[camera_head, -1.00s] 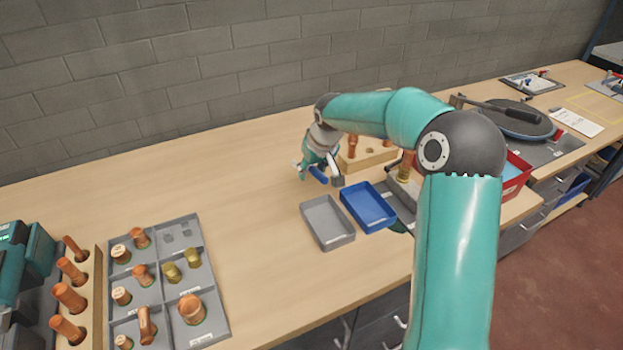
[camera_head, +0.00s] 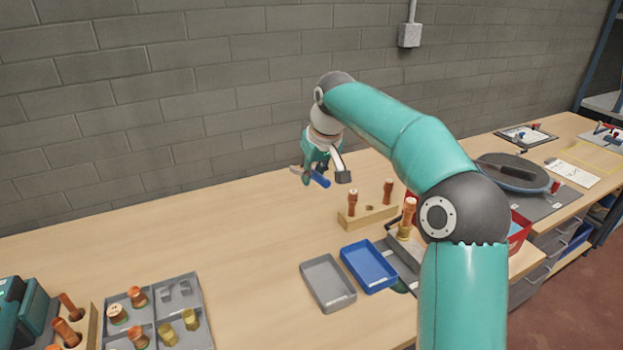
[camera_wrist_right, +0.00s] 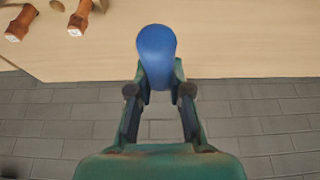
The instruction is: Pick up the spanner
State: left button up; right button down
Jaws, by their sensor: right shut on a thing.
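My right gripper (camera_head: 317,174) is shut on the spanner and holds it in the air above the back of the bench, in front of the wall. The spanner's blue handle (camera_head: 320,179) shows between the fingers in the head view. In the right wrist view the rounded blue handle end (camera_wrist_right: 157,50) sticks out beyond the fingertips (camera_wrist_right: 159,82). The rest of the spanner is small or partly hidden by the gripper. My left gripper is not in view.
Below right of the gripper stand a wooden block with copper fittings (camera_head: 365,217), a grey tray (camera_head: 327,283) and a blue tray (camera_head: 368,267). A compartment tray (camera_head: 200,290) holds fittings at the lower left. The bench's middle is clear. The brick wall (camera_head: 230,110) is behind.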

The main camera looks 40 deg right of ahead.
jog(key=shift+c, duration=1.9)
grip_release()
